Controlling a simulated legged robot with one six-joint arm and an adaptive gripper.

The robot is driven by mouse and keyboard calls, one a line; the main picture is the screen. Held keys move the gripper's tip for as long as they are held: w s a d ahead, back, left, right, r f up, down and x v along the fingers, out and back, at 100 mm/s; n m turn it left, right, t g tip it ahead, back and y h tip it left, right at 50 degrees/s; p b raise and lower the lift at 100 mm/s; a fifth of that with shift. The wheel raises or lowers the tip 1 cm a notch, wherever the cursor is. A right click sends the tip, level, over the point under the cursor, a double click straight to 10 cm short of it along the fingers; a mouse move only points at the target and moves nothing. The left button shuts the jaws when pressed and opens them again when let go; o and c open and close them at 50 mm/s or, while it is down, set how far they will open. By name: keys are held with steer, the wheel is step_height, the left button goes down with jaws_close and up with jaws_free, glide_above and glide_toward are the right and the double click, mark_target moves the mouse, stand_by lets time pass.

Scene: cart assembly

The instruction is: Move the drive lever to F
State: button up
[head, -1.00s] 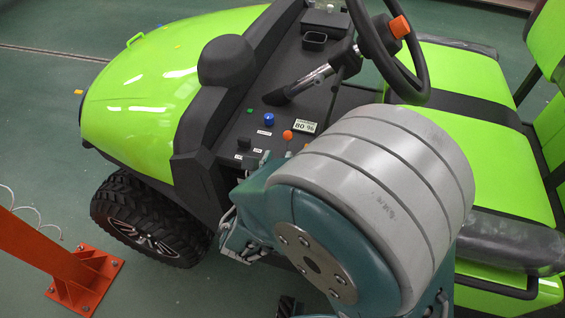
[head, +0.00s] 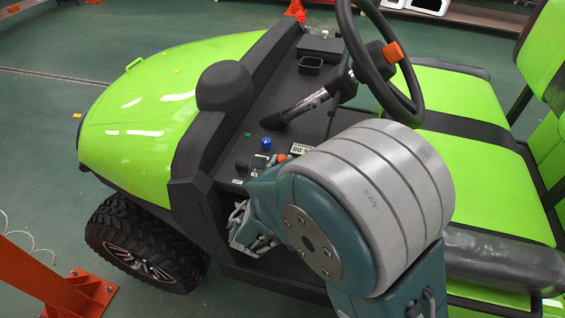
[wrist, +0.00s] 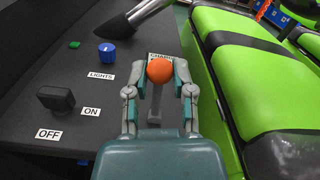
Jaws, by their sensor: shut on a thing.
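The drive lever is a short grey stem topped by an orange ball knob (wrist: 159,70) in the wrist view. My gripper (wrist: 158,80) has its two fingers on either side of the lever, just below and beside the knob, and is shut on it. In the head view the orange knob (head: 282,157) shows just behind my arm, which hides the stem and the gripper's fingers. No F mark can be read; a label behind the knob is partly covered.
Left of the lever on the dark dashboard are a blue LIGHTS knob (wrist: 107,53), a black ON/OFF switch (wrist: 55,98) and a green button (wrist: 75,44). The green seat (wrist: 245,70) is close on the right. The steering wheel (head: 385,60) rises beyond.

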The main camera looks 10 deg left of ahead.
steer(key=shift+a+f, duration=0.2)
steer(key=shift+a, duration=0.75)
steer(key=shift+a+f, duration=0.25)
steer(key=shift+a, duration=0.25)
steer(key=o, duration=0.9)
